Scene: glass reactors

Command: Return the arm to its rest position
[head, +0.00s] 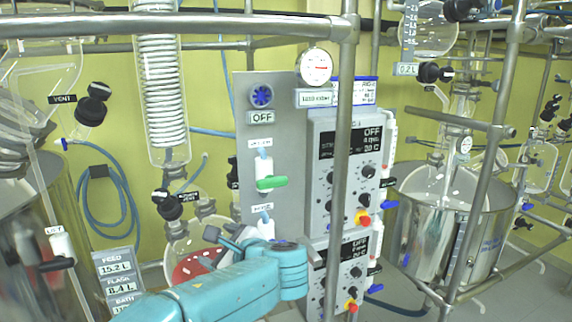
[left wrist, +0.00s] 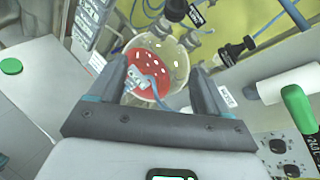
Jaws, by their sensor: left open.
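My left arm (head: 225,290) is teal and reaches in from the bottom of the head view, in front of the control panel. My left gripper (head: 208,248) is partly hidden by its own wrist there. In the left wrist view the left gripper (left wrist: 157,68) has its two dark fingers wide apart, with nothing held between them. Beyond the fingers is a round glass flask (left wrist: 150,68) with red contents. The flask also shows behind the gripper in the head view (head: 182,268). My right gripper is in neither view.
Control boxes (head: 345,150) stand right of the arm. Metal frame posts (head: 343,150) stand close by. A glass condenser (head: 161,90) hangs at left.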

